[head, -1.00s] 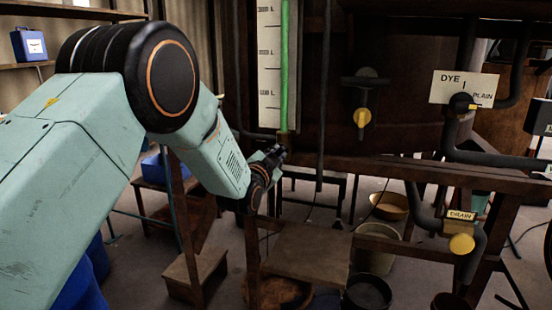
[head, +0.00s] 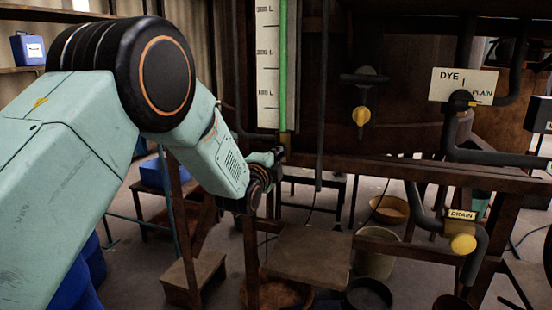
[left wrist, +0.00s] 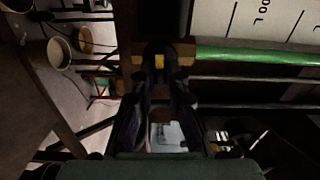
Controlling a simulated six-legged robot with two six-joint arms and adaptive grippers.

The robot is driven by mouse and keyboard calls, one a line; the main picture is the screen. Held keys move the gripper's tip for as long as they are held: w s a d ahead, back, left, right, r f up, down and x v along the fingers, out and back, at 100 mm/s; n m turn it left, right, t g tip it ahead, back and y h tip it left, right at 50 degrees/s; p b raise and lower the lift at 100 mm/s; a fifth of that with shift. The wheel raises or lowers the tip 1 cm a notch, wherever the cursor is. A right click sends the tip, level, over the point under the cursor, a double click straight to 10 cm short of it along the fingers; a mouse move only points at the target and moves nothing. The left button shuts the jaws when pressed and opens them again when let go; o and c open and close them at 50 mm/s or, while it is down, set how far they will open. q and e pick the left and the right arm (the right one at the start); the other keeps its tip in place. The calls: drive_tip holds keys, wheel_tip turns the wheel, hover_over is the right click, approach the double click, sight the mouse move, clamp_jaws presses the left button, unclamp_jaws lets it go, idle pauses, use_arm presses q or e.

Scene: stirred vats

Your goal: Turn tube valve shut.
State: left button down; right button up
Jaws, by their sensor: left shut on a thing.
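The sight tube (head: 284,60) holds green liquid and runs upright beside a white litre scale (head: 267,60). Its brass foot (head: 283,139) meets the tube valve, which is mostly hidden by my gripper. In the left wrist view the green tube (left wrist: 235,55) lies sideways, with the brass fitting (left wrist: 186,52) at its end. My left gripper (head: 279,154) is at the foot of the tube. In the left wrist view its fingers (left wrist: 160,76) close on the dark tube valve (left wrist: 158,50), with a yellow-brass part between the tips. I cannot tell the valve's angle. My right gripper is not in view.
A yellow-handled valve (head: 361,116) sits on the dark vat. A DYE / PLAIN sign (head: 463,85) and a yellow DRAIN valve (head: 463,243) are at the right. A wooden beam (head: 420,174) runs just below the gripper's level. Buckets (head: 376,262) and a step (head: 310,257) stand below.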

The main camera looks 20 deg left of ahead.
use_arm(q)
drive_tip(key=shift+a+r+m, duration=0.1)
drive_tip(key=shift+m, duration=0.3)
drive_tip(key=c, duration=1.3)
unclamp_jaws()
drive_tip(key=shift+c, duration=0.2)
drive_tip(key=shift+s, duration=0.1)
drive_tip(key=s, duration=1.2)
drive_tip(key=shift+a, duration=0.15)
drive_tip(key=shift+w, duration=0.15)
